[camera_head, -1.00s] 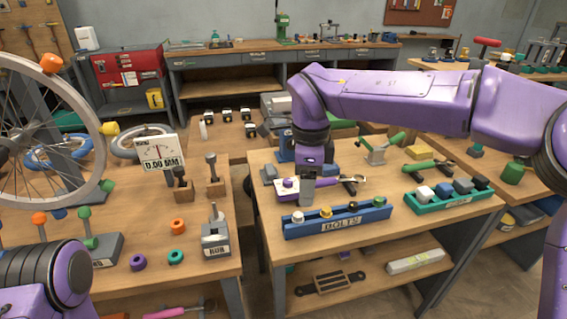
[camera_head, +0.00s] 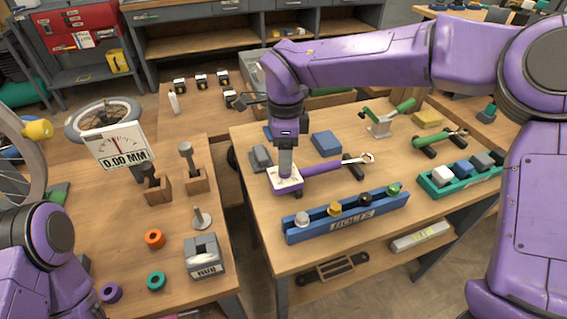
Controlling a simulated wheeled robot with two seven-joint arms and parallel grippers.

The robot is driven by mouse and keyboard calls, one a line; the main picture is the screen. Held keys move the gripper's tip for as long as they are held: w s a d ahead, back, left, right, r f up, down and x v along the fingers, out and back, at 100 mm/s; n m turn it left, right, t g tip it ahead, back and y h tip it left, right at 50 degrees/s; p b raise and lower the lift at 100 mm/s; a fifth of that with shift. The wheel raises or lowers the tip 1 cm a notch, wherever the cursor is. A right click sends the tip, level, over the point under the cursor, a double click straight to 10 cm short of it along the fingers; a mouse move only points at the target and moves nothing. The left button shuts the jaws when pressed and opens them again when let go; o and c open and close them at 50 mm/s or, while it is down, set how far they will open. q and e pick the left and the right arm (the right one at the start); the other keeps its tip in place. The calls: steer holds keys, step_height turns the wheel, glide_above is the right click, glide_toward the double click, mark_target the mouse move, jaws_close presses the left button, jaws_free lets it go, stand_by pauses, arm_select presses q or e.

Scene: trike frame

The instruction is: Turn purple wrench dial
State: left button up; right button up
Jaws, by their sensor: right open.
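The purple wrench (camera_head: 322,168) lies on the middle table, with its silver open jaw to the right and a white-faced dial plate (camera_head: 296,184) at its left end. My right gripper (camera_head: 285,170) points straight down over this dial plate. It is open, but its fingers look narrow from here. It hides the middle of the plate and any knob there, and I cannot tell whether the fingers touch it. Of my left arm, only purple links show at the lower left; its gripper is out of view.
A blue bolt rack (camera_head: 345,219) stands in front of the wrench. A blue block (camera_head: 326,143) and a green-handled clamp (camera_head: 385,122) are behind. A green tray (camera_head: 432,185) is to the right. A gauge (camera_head: 117,146) stands on the left table.

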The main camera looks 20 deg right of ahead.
steer(key=shift+a+f, duration=0.1)
steer(key=shift+f, duration=1.85)
jaws_close()
steer(key=shift+m, duration=3.5)
steer(key=shift+m+b, duration=0.55)
steer(key=shift+m, duration=2.95)
